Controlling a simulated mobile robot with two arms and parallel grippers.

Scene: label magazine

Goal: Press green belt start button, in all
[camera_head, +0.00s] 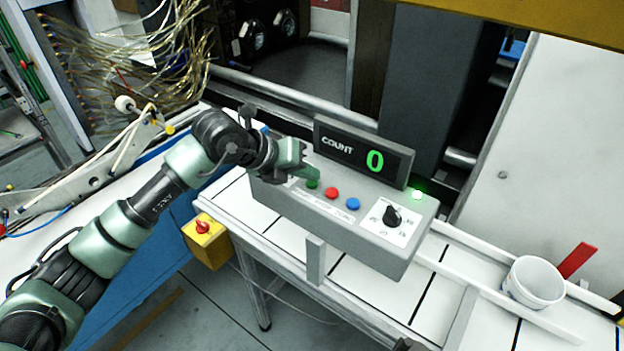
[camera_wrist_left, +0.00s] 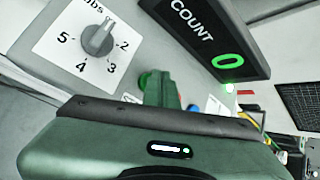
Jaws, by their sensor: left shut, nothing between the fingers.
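The green button (camera_head: 313,184) is at the left end of the button row on the grey control box (camera_head: 345,228). A red button (camera_head: 331,193) and a blue button (camera_head: 353,204) sit to its right. My left gripper (camera_head: 308,174) is shut and empty, its fingertips right at the green button and partly covering it. I cannot tell whether they touch or press it. In the left wrist view the green fingers (camera_wrist_left: 160,92) point at the panel. The count display (camera_head: 362,152) reads 0 and a lamp (camera_head: 417,195) glows green. My right gripper is out of view.
A black rotary dial (camera_head: 392,216) is on the box's right part; it also shows in the left wrist view (camera_wrist_left: 97,40). A white cup (camera_head: 533,283) stands on the white conveyor (camera_head: 480,290) at right, near a red flag (camera_head: 577,260). A yellow box with a red knob (camera_head: 203,227) is below left.

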